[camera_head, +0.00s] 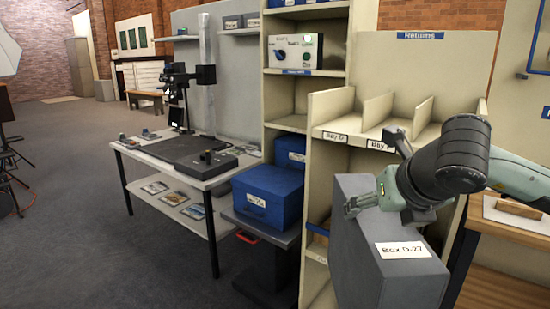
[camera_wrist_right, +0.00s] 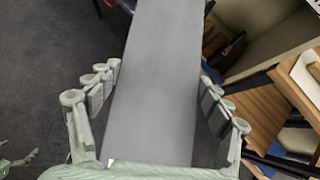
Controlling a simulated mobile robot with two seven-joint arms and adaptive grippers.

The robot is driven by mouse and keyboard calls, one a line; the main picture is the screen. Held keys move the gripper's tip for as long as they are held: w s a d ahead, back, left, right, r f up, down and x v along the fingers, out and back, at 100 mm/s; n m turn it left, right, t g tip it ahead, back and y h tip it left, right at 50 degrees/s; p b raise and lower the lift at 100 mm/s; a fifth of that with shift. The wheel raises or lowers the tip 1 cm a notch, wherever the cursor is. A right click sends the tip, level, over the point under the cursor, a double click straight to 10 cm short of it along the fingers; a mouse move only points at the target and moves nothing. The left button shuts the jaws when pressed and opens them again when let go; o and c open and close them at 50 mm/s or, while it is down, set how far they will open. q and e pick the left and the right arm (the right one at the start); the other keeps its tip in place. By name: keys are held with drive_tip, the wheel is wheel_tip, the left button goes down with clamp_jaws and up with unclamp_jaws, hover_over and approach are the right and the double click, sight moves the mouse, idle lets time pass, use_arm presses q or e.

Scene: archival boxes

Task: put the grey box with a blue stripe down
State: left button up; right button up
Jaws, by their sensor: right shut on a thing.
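The grey box (camera_head: 365,240) with a white label reading "Box D-27" is at the right of the head view, in front of the shelving. My right gripper (camera_head: 375,180) is shut on it from above, with fingers on either side. The right wrist view shows the grey box (camera_wrist_right: 158,80) as a long plain face between the two rows of fingers. No blue stripe shows on the visible faces. The box's underside is hidden, so I cannot tell what is beneath it. A pale green piece, likely of my left gripper (camera_wrist_right: 20,162), shows at the wrist view's lower left; its jaws are unclear.
Beige shelving with bay dividers (camera_head: 378,110) and a "Returns" sign (camera_head: 420,36) stands behind the box. A blue box (camera_head: 268,195) sits on a dark cart (camera_head: 262,232) to the left. A wooden table (camera_head: 505,270) is at the right. A white table (camera_head: 205,178) holds a camera stand.

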drive_tip(key=shift+r, duration=0.2)
use_arm(q)
wheel_tip(320, 180, down, 3)
drive_tip(key=shift+r, duration=0.2)
